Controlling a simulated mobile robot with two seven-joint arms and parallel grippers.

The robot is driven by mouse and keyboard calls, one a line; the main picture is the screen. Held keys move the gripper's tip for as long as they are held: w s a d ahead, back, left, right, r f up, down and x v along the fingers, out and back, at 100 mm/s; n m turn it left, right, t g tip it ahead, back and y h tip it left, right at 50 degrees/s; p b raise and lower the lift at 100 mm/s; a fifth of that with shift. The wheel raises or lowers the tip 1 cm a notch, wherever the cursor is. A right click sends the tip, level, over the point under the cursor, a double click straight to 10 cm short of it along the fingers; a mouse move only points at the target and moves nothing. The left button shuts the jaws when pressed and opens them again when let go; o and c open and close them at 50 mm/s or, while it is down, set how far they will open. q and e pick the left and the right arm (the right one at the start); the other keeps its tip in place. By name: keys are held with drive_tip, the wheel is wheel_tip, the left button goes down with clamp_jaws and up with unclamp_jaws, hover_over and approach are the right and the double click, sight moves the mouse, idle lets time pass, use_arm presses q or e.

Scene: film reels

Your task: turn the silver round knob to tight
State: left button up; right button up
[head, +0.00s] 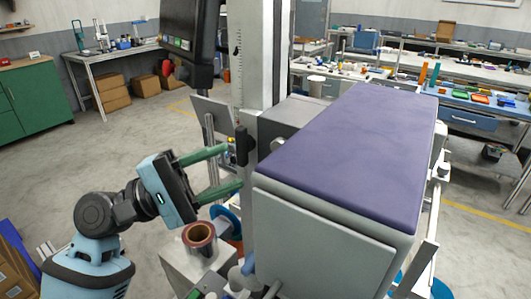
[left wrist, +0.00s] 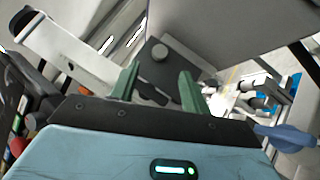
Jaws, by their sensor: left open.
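A round grey knob, which looks like the silver one, shows in the left wrist view (left wrist: 160,53) on a dark grey block, just beyond the fingertips. I cannot make it out in the head view. My left gripper (head: 235,166) is open, with its two green fingers pointing right toward the pale upright column (head: 253,60). In the left wrist view my left gripper (left wrist: 159,72) has nothing held between its fingers, and the knob appears apart from them. A black elongated handle (head: 241,146) sits on the column near the upper fingertip. My right gripper is not in view.
A large grey cabinet with a purple top (head: 360,145) stands right of the column. Open floor lies to the left.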

use_arm(q)
drive_tip(key=p+x, duration=0.1)
drive_tip(key=x, duration=0.6)
drive_tip(key=shift+a+r+p, duration=0.1)
drive_tip(key=shift+p, duration=0.25)
drive_tip(key=shift+w+d, duration=0.15)
drive_tip(key=shift+d, duration=0.35)
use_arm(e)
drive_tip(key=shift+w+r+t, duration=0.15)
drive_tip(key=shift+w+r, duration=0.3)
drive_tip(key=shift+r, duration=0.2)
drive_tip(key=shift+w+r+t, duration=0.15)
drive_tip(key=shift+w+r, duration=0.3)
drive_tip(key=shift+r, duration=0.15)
use_arm(q)
drive_tip(key=c, duration=1)
